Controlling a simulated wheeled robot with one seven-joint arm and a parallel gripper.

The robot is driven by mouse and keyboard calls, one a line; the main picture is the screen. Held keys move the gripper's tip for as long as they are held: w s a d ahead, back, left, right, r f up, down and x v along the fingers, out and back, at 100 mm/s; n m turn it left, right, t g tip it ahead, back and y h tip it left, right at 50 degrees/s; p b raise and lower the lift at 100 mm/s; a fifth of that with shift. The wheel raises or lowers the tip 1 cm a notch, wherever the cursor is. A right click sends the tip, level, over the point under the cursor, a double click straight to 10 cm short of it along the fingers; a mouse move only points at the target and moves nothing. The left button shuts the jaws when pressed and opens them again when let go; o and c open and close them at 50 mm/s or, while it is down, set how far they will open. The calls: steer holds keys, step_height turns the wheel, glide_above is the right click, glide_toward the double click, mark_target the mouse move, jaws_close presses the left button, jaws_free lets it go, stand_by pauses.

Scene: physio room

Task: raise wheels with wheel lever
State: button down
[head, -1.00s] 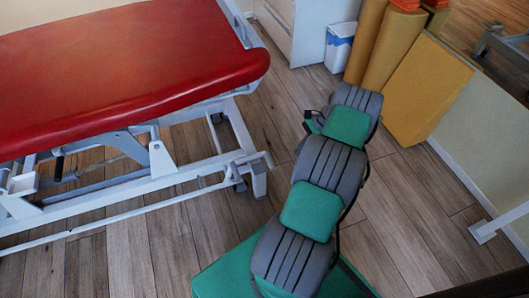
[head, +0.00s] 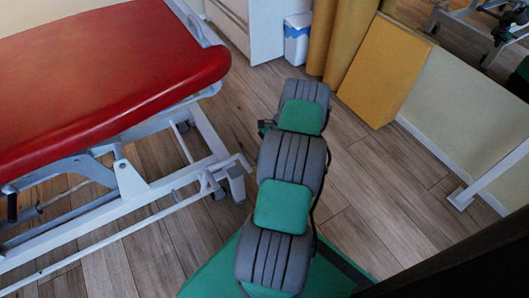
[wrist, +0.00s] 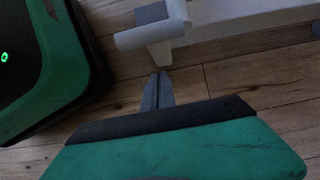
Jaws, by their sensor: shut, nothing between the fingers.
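The red-topped treatment table (head: 110,75) stands at the left in the head view, on a white frame (head: 130,180). A castor wheel (head: 236,184) shows at the frame's near right corner, beside a white bar end. In the wrist view, a white rounded bar (wrist: 140,36) with a grey piece behind it lies just beyond my fingertips; I cannot tell for certain whether it is the wheel lever. My gripper (wrist: 158,78) is shut and empty, its tips close below this bar; contact cannot be told. In the head view my arm mostly hides the gripper.
Yellow rolls (head: 335,40) and a yellow block (head: 383,75) lean by the back wall. A white bin (head: 297,38) stands beside a white cabinet (head: 250,25). Wooden floor (head: 380,190) is clear right of my arm. A white leg (head: 480,180) stands at the right.

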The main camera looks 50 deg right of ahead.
steer(key=a, duration=0.1)
steer(key=a+r+b, duration=0.1)
steer(key=w+a, duration=0.1)
steer(key=shift+a+r, duration=0.15)
steer(key=shift+a, duration=0.1)
steer(key=shift+r, duration=0.15)
